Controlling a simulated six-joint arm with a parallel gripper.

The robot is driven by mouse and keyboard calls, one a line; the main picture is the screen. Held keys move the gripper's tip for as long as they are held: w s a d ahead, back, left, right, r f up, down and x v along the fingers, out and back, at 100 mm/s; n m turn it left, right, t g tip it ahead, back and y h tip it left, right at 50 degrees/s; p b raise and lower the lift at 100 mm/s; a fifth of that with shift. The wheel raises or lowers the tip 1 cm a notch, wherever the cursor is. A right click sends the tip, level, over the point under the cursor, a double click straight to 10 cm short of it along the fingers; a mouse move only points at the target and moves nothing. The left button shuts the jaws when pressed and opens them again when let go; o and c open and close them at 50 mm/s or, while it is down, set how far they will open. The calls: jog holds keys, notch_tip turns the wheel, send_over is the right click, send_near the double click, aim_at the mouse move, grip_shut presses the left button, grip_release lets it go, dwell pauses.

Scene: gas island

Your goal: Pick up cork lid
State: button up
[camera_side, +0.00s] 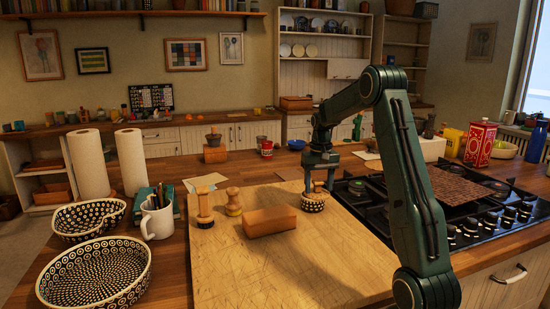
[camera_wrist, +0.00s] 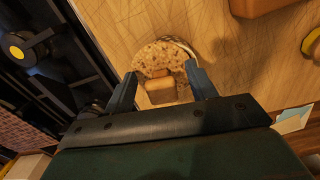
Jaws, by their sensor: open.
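The cork lid (camera_wrist: 160,58) shows in the wrist view as a round, speckled tan disc with a square wooden knob (camera_wrist: 161,90). It sits on a small patterned pot (camera_side: 313,204) on the wooden board in the side view. My gripper (camera_wrist: 162,84) is open, with one finger on each side of the knob. Whether the fingers touch the knob I cannot tell. In the side view my gripper (camera_side: 320,182) is right above the pot and hides most of the lid.
A wooden block (camera_side: 270,221) lies left of the pot on the board (camera_side: 290,270). Two wooden pieces (camera_side: 204,208) (camera_side: 233,202) stand farther left. A black gas hob (camera_side: 375,205) lies close on the right. The board's front is clear.

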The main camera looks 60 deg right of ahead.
aim_at(319, 182)
dwell(0.4)
jog(key=c, duration=1.1)
jog(key=shift+o, duration=0.2)
jog(key=shift+r, duration=0.2)
notch_tip(319, 182, up, 20)
jog(key=shift+f, duration=0.15)
